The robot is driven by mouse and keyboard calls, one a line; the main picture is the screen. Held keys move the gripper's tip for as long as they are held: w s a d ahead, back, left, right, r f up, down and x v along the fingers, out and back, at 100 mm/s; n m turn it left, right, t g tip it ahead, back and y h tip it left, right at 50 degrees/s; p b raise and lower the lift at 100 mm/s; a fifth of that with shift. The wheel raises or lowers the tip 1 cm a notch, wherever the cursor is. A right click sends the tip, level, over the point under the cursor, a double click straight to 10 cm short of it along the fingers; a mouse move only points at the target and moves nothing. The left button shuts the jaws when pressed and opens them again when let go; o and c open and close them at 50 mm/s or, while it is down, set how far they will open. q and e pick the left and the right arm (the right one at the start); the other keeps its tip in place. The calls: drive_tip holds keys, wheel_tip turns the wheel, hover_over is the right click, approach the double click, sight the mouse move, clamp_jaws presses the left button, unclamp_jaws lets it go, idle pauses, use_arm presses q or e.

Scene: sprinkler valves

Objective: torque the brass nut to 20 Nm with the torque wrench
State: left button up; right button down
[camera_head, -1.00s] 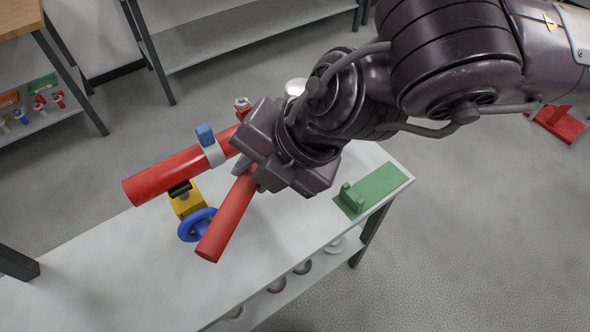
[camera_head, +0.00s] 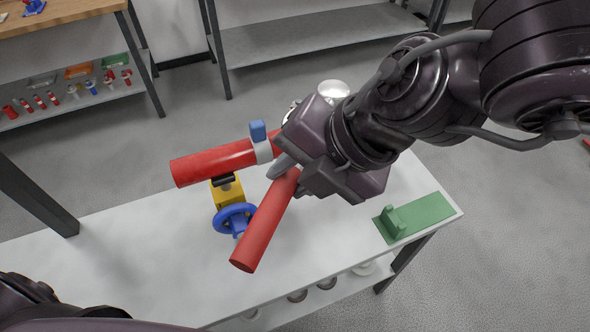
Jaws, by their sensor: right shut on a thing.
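My right gripper (camera_head: 285,165) reaches in from the upper right over the white bench, at the place where two red pipes come together. It is shut, but its own body hides what is between its fingers. I cannot make out the torque wrench or the brass nut; the area under and behind the gripper is covered. One red pipe (camera_head: 212,164) runs left through a white clamp with a blue top (camera_head: 258,132). Another red pipe (camera_head: 262,228) points toward the front of the bench. My left gripper is out of view.
A yellow block (camera_head: 228,191) under the left pipe stands by a blue handwheel (camera_head: 222,222). A green holder (camera_head: 424,214) with an upright post lies on the bench's right end (camera_head: 350,225). A pale round thing (camera_head: 333,89) shows behind my arm. The bench's left part is clear.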

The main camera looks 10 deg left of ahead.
wheel_tip(320, 180, down, 6)
drive_tip(key=b, duration=0.5)
drive_tip(key=shift+b, duration=0.45)
idle(1.2)
drive_tip(key=shift+f+b, duration=0.95)
drive_tip(key=shift+f, duration=0.1)
drive_tip(key=shift+r, duration=0.15)
